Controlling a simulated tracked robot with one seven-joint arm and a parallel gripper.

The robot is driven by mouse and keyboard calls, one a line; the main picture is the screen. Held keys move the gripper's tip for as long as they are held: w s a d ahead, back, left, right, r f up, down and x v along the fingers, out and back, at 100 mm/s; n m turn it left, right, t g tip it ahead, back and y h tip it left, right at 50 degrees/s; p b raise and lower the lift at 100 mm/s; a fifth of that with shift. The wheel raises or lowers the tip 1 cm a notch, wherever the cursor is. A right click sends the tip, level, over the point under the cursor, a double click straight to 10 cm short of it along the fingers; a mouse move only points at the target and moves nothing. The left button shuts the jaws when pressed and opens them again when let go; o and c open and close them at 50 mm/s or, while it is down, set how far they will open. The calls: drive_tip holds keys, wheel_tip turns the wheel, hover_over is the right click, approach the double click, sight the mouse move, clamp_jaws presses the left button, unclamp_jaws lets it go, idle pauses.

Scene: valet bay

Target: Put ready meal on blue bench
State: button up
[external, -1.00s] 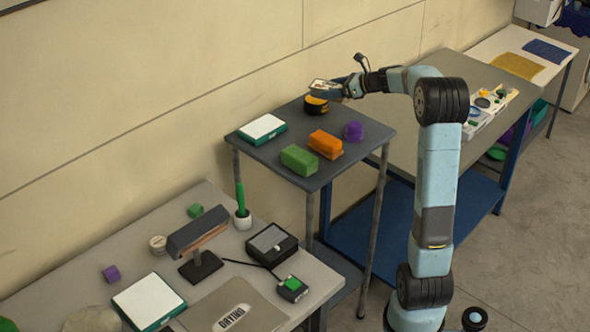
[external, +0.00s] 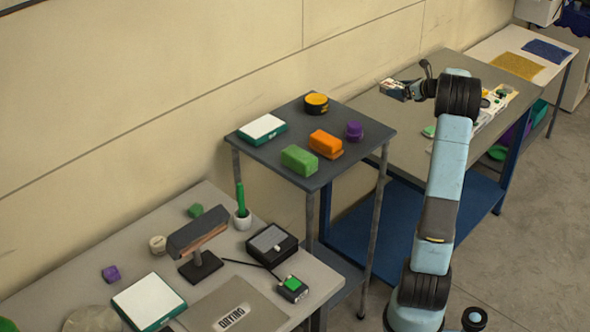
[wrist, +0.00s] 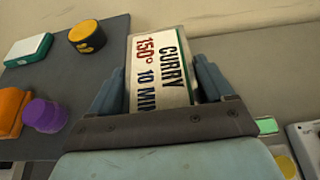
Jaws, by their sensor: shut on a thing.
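The ready meal (external: 390,88) is a white box with a green edge; in the wrist view (wrist: 158,75) its face reads CURRY, 150° and 10 MIN. My gripper (external: 404,90) is shut on it, with one finger on each side of the box in the wrist view (wrist: 160,92). The blue bench (external: 400,128) has a grey top, blue legs and a blue lower shelf. The gripper and the box are in the air over the bench's left half. The exact height above the top is hard to tell.
A dark side table (external: 285,122) stands left of the bench with a yellow-black round tin (external: 316,103), a white-green box (external: 262,129), and green, orange and purple items. A tray of small things (external: 490,108) lies at the bench's right. The bench's left half looks mostly bare.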

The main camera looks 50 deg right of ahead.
wheel_tip(320, 180, down, 14)
drive_tip(key=w+d+f, duration=0.2)
drive_tip(key=w, duration=0.1)
drive_tip(key=w+d+f, duration=0.6)
drive_tip(key=shift+w+f, duration=0.25)
drive_tip(key=shift+w, duration=0.1)
drive_tip(key=shift+w+d+f, duration=0.45)
drive_tip(key=shift+w+f, duration=0.05)
drive_tip(key=shift+f, duration=1.75)
drive_tip(key=shift+f, duration=0.1)
drive_tip(key=o, duration=1.1)
drive_tip(key=shift+o, duration=0.2)
drive_tip(key=v, duration=1.2)
